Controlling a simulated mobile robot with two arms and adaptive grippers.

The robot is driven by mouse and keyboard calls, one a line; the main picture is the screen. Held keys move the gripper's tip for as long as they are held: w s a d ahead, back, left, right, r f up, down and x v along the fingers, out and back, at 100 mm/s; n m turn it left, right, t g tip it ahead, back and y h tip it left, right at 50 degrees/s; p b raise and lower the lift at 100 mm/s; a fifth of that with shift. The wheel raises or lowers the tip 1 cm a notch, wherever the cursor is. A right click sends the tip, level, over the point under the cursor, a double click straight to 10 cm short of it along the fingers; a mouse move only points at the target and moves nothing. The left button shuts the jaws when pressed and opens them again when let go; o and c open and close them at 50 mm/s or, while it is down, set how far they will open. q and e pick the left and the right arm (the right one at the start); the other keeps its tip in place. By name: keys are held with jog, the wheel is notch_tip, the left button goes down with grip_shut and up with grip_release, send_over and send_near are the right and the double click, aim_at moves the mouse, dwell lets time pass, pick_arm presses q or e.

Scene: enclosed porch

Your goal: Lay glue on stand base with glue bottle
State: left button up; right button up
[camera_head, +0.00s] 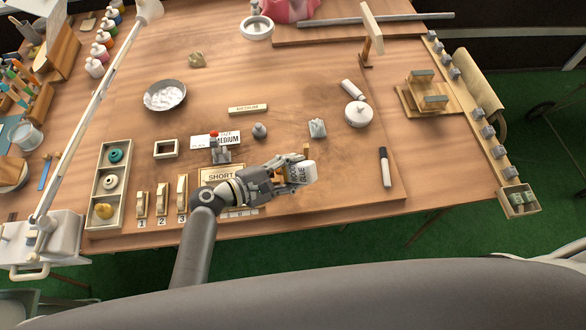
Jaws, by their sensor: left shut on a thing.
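My left gripper (289,172) is shut on the glue bottle (309,172), a small white bottle with dark lettering, near the front middle of the table. The bottle is tilted, and the fingers cover part of it. Whether it touches the table I cannot tell. A wooden base (407,104) with two upright pieces topped by grey blocks stands at the right of the table, well away from the bottle. I cannot tell whether this is the stand base. I see no glue laid on it. My right gripper is not in view.
A compartment tray (97,186) and numbered wooden pieces (162,197) are at left. A bowl (165,95) stands behind.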

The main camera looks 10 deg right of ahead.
pick_arm(q)
jog(key=shift+f, duration=0.2)
dwell(0.5)
jog(key=shift+f+b, duration=0.95)
jog(key=shift+f, duration=0.2)
dwell(1.1)
dwell(1.1)
notch_tip(320, 180, up, 8)
jog(key=p, duration=0.7)
jog(key=shift+a, duration=0.1)
jog(key=shift+f, duration=0.15)
